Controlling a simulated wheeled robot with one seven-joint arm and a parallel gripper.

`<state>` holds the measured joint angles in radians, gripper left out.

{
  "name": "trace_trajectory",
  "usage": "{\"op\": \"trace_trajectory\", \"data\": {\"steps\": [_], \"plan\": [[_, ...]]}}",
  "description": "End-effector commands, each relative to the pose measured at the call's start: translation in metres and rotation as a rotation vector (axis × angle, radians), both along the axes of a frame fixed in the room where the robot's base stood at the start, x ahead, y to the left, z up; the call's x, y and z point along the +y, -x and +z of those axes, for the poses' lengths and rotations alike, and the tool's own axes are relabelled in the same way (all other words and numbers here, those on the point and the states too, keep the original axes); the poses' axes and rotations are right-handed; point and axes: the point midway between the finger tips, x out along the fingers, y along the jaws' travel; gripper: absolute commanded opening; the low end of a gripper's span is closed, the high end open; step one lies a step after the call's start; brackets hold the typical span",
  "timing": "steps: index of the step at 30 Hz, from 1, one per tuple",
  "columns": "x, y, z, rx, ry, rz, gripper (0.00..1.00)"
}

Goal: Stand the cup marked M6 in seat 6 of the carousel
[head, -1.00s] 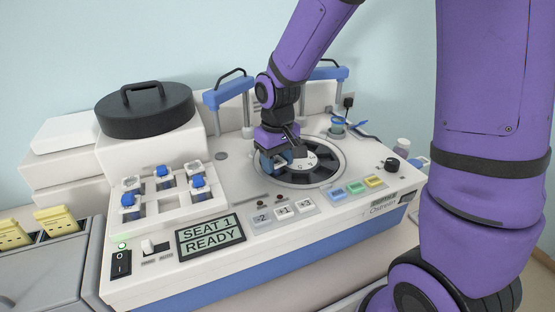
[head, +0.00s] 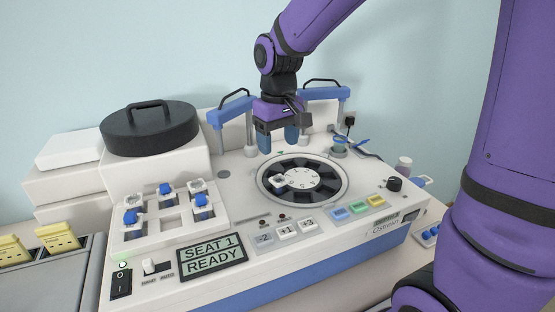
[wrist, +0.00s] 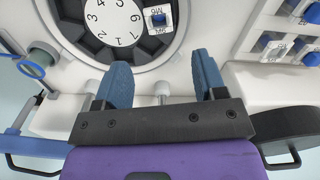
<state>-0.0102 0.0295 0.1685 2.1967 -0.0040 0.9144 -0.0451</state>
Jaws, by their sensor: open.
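My gripper (head: 278,139) is open and empty, raised above and behind the cup. Its two blue fingers (wrist: 163,83) are apart from everything.
A white rack (head: 150,237) with several blue-topped cups is at the left. The display (head: 212,256) reads SEAT 1 READY; coloured buttons (head: 357,207) line the front. Blue-armed posts (head: 232,108) stand behind the carousel, and a black round lid (head: 150,127) is at the back left.

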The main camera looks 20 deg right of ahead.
Motion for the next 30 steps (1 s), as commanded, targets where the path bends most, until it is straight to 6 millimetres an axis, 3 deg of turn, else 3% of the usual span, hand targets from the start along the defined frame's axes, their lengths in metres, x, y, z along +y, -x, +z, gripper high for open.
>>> {"op": "trace_trajectory", "data": {"steps": [4, 14, 20, 30], "plan": [[0.000, 0.000, 0.016, -0.001, 0.000, -0.001, 0.64], [-0.004, 0.008, 0.030, -0.020, 0.002, -0.010, 0.64], [-0.020, 0.045, 0.058, -0.108, 0.006, -0.052, 0.64], [-0.049, 0.125, 0.093, -0.285, -0.009, -0.142, 0.64]]}}
